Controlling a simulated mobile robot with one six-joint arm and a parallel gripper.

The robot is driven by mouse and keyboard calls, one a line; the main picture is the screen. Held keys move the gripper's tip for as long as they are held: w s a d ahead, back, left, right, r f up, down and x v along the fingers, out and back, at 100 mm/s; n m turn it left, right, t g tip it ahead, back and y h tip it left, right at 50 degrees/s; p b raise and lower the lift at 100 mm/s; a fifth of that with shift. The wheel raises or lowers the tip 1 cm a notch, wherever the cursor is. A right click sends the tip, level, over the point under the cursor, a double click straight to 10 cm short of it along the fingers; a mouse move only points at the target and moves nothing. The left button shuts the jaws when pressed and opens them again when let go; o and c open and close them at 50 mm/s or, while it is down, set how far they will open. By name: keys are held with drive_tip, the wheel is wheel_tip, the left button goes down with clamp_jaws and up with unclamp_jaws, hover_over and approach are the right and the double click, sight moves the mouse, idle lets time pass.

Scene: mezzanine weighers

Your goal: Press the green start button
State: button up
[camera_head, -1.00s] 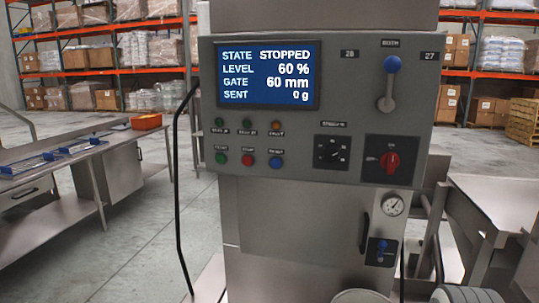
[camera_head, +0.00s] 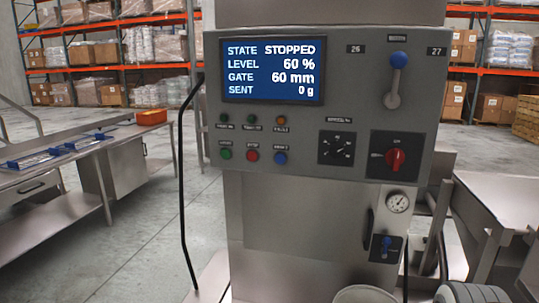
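The green start button (camera_head: 225,154) is the leftmost in the lower row on the grey control panel (camera_head: 300,120). A red button (camera_head: 252,156) and a blue button (camera_head: 280,158) sit to its right. Their small labels are too blurred to read surely. The screen (camera_head: 273,69) above reads STATE STOPPED, LEVEL 60 %, GATE 60 mm, SENT 0 g. A row of small indicator lamps (camera_head: 252,119) lies between the screen and the buttons.
To the right on the panel are a black dial (camera_head: 337,148), a red rotary switch (camera_head: 395,159) and a blue-knobbed lever (camera_head: 397,75). Steel tables stand left (camera_head: 70,205) and right (camera_head: 500,200).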

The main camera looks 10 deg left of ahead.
clamp_jaws()
idle(1.0)
